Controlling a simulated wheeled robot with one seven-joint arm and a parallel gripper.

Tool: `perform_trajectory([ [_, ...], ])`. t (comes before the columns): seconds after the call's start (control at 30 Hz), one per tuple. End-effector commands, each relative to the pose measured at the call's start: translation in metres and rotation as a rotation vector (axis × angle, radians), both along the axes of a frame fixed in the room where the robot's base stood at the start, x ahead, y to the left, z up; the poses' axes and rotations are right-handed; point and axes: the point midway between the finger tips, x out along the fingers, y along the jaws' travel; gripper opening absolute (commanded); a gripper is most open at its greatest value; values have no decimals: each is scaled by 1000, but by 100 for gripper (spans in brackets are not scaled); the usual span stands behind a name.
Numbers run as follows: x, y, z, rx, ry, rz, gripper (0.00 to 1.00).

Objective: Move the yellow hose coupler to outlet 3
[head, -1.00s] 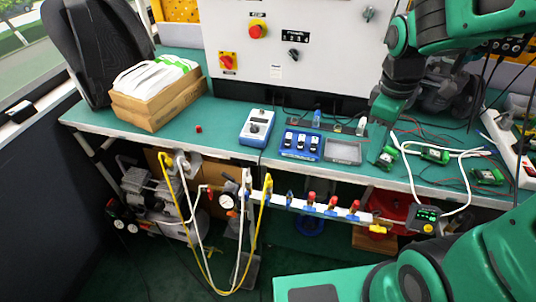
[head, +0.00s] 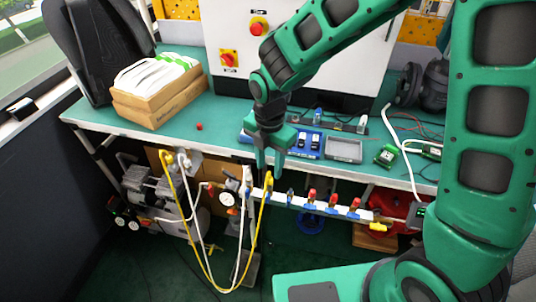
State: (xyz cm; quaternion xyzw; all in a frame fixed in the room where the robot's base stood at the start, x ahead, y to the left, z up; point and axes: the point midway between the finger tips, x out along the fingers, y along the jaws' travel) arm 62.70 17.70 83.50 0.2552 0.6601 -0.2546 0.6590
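The yellow hose (head: 206,262) hangs in a loop from the left bracket to its yellow coupler (head: 268,184), at the left part of the white manifold rail (head: 298,202). My gripper (head: 270,165) points down just above the coupler. Its two fingers look apart with nothing visible between them; whether they touch the coupler cannot be told. Several outlets sit along the rail to the right of the coupler. Red-topped fittings (head: 312,194), (head: 333,200) and (head: 354,205) stand on it. Outlet numbers are too small to read.
The green bench top (head: 215,121) overhangs behind the rail. A blue tray of switches (head: 302,145) and a grey tray (head: 343,150) lie on it. A pressure gauge (head: 227,198) and a white hose (head: 238,245) are left of the coupler. A yellow fitting (head: 378,226) ends the rail.

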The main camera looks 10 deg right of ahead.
Motion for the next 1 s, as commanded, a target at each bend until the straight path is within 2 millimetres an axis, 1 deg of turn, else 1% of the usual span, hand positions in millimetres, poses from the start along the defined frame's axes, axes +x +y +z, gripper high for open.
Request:
perform_trajectory([
  [0.03,-1,-1,-10,-2,5,0,38],
  [0.2,-1,-1,-37,-2,3,-2,38],
  [0.4,0,-1,-58,-1,1,-2,38],
  [0.6,0,-1,-65,0,0,-2,38],
  [0.83,0,-1,-65,-1,-1,-3,38],
  [0.87,0,-1,-65,-1,-1,-3,33],
  [0.9,0,-1,-65,-1,-1,-3,23],
  [0.97,0,-1,-65,-1,-1,-3,9],
  [1.0,0,-1,-65,-1,-1,-3,0],
])
